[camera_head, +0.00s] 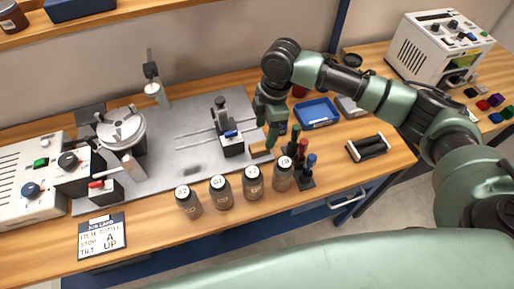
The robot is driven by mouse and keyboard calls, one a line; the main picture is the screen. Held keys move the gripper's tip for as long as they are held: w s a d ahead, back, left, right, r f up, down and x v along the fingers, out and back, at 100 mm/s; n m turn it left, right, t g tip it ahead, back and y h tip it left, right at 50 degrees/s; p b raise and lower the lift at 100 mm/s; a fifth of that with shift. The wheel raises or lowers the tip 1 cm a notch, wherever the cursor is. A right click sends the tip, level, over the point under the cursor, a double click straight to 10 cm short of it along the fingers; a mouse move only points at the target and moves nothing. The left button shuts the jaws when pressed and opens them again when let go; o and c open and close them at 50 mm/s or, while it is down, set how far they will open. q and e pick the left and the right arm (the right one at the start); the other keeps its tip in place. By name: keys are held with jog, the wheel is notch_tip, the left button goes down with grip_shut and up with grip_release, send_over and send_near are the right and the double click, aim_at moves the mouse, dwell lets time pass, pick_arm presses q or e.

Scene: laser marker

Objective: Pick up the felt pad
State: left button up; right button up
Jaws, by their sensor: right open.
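My right gripper (268,146) reaches down over the right end of the grey metal plate (170,185), its jaws open. A small tan piece (261,156) lies at its fingertips on the plate's right edge; it may be the felt pad, but it is too small to be sure. I cannot tell whether the fingers touch it. The gripper partly hides this spot. My left gripper is out of view.
Several labelled jars (221,192) and a rack of markers (305,178) stand close in front of the gripper. A slide fixture (230,138) is just left. A blue tray (317,112) and a black roller stand (368,148) lie to the right.

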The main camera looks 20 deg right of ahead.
aim_at(260, 146)
jog(key=shift+w+f, duration=0.15)
jog(key=shift+f, duration=0.6)
jog(key=f+p, duration=0.1)
jog(key=f, duration=0.2)
jog(key=a+f+p, duration=0.1)
jog(key=f, duration=0.2)
jog(key=shift+w+a, duration=0.15)
jog(key=shift+a, duration=0.05)
jog(key=shift+f, duration=0.3)
grip_shut()
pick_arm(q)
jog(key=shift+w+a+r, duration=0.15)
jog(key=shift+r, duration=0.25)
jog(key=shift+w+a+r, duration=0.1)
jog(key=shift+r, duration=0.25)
pick_arm(e)
jog(key=shift+r, duration=0.15)
pick_arm(q)
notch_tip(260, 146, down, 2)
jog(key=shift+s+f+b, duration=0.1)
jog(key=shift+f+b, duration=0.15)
jog(key=shift+b, duration=1)
pick_arm(e)
notch_tip(260, 146, up, 20)
